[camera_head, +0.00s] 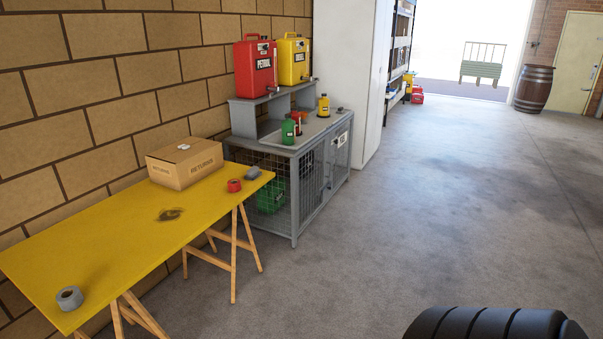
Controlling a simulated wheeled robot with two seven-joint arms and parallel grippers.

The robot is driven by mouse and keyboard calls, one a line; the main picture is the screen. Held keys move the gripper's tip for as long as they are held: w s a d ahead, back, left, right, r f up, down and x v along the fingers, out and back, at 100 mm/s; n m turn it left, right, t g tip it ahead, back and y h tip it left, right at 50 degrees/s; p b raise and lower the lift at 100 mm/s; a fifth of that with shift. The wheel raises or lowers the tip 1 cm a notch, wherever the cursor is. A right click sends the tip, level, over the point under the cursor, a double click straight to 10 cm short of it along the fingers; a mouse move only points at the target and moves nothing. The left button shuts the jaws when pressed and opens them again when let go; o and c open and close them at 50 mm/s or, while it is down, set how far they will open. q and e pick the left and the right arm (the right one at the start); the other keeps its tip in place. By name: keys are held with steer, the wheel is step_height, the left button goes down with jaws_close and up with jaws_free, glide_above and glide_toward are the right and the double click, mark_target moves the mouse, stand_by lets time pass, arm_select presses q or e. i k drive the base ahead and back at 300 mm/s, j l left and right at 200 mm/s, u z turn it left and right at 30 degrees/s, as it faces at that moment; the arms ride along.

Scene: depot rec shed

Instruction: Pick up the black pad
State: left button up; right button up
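I cannot make out a clear black pad. A small, flat, dark oval patch (171,214) shows on the middle of the yellow tabletop (110,240); I cannot tell whether it is a pad or a stain. A small grey thing (253,173) lies near the table's far right corner, too small to name surely. Neither of my grippers is in view.
A cardboard box (176,174), red roll (234,185) and grey tape roll (69,298) are on the trestle table. A grey caged bench (308,188) with cans stands beyond. A black ribbed, tyre-like thing (490,325) is at bottom right. Open floor (400,220) lies right.

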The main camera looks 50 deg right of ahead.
mark_target(253, 173)
steer(key=z, duration=1.25)
